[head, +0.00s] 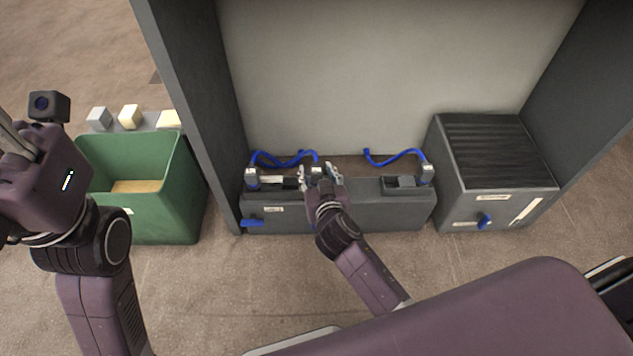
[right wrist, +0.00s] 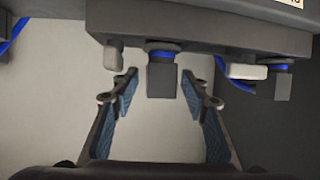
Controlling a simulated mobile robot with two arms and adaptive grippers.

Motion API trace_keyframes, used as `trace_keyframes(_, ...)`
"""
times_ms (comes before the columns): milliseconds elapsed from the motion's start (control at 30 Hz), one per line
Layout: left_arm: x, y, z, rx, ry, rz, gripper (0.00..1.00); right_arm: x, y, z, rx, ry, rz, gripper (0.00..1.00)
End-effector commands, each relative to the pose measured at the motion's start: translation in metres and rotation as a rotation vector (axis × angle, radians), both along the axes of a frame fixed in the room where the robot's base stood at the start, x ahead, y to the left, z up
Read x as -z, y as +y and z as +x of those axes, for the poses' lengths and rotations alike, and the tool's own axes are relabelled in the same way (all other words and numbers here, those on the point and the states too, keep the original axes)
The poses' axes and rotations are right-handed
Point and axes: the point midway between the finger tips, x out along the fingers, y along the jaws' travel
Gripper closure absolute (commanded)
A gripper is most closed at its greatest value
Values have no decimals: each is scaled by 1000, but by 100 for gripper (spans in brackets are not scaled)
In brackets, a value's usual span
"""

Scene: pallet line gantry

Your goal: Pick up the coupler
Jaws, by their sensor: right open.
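The coupler appears to be a small grey block with a blue band. It shows in the right wrist view (right wrist: 162,80) and at the middle of the grey unit in the head view (head: 317,169). A blue hose runs to it. My right gripper (head: 320,177) is open, its fingers at either side of the coupler. In the right wrist view its padded fingers (right wrist: 159,92) are apart, with the coupler at the gap between their tips; I see no contact. My left gripper (head: 14,140) is at the left edge, partly cut off; its jaws are unclear.
The long grey unit (head: 350,218) carries similar blue-banded blocks at its left (head: 252,178) and right (head: 427,173) ends. A grey cabinet (head: 485,205) stands right. A green bin (head: 165,215) stands left, beyond a dark post (head: 190,90). The floor in front is clear.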

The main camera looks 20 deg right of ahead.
Motion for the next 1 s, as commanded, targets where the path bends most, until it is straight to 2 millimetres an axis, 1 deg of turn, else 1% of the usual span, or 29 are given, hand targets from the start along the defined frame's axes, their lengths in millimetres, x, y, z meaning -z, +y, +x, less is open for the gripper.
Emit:
trace_keyframes(100, 0, 0, 0, 0, 0, 0, 73, 0, 0, 0, 0, 0, 0, 58)
trace_keyframes(400, 0, 0, 0, 0, 1, 0, 73, -1, 0, 0, 0, 0, 0, 91)
trace_keyframes(500, 0, 0, 0, 0, 1, -1, 73, -1, 0, 0, 0, 0, 0, 100)
trace_keyframes(833, -1, 0, 0, 1, 1, -1, 73, -2, 0, 0, -1, -2, 0, 100)
trace_keyframes(1000, -5, 1, -2, 2, -4, -4, 73, -11, 0, 0, -1, -3, 0, 100)
